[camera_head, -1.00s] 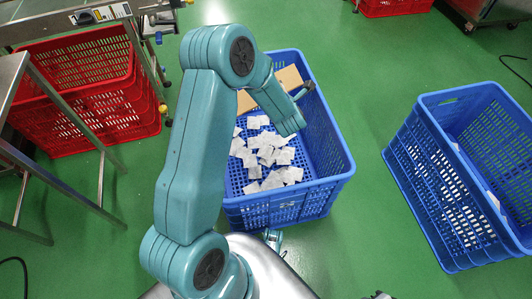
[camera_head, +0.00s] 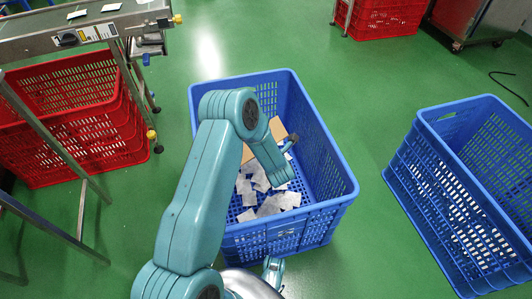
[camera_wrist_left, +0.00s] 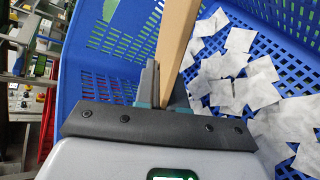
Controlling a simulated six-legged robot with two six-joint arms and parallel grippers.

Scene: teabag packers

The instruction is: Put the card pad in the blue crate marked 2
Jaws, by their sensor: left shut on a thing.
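The card pad is a flat brown board, seen edge-on between my left gripper's (camera_wrist_left: 165,100) fingers in the left wrist view (camera_wrist_left: 176,40). In the head view the pad (camera_head: 278,129) shows partly behind my left arm, over the inside of the middle blue crate (camera_head: 326,222). My left gripper is shut on the pad; the arm hides most of it in the head view. White teabag packets (camera_head: 280,201) lie on that crate's floor. A second blue crate (camera_head: 432,190) stands at the right. I can read no number on either crate.
Red crates (camera_head: 70,135) stand at the left under a metal conveyor (camera_head: 90,36), and another red crate (camera_head: 385,20) stands at the back. A metal-framed stand (camera_head: 75,215) is at the left edge. Green floor (camera_head: 372,110) lies open between the blue crates.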

